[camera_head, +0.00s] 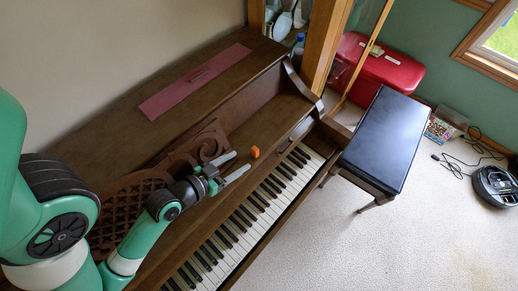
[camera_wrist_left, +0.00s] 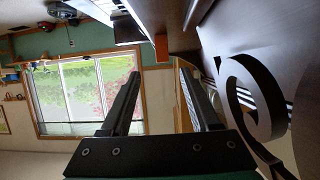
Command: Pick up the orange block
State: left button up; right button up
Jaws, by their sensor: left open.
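The small orange block (camera_head: 255,151) sits on the brown wooden shelf (camera_head: 275,124) of the piano, just behind the keys. It also shows in the left wrist view (camera_wrist_left: 161,47), ahead of the fingertips and between their lines. My left gripper (camera_head: 241,161) is open and empty, its two fingers pointing toward the block with a short gap left. The same fingers show in the left wrist view (camera_wrist_left: 159,72). My right gripper is in neither view.
The carved music stand (camera_head: 205,143) rises beside the gripper; its scroll (camera_wrist_left: 255,95) is close in the wrist view. Piano keys (camera_head: 250,213) run along the front. A red strip (camera_head: 195,80) lies on the piano top. A black bench (camera_head: 387,138) stands to the right.

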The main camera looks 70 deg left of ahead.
aim_at(253, 151)
pick_arm(q)
jog(key=x, duration=0.4)
jog(key=shift+a+r, duration=0.1)
jog(key=b+x, duration=0.1)
jog(key=x, duration=0.4)
jog(key=shift+a+b, duration=0.2)
jog(key=shift+b, duration=0.1)
grip_shut()
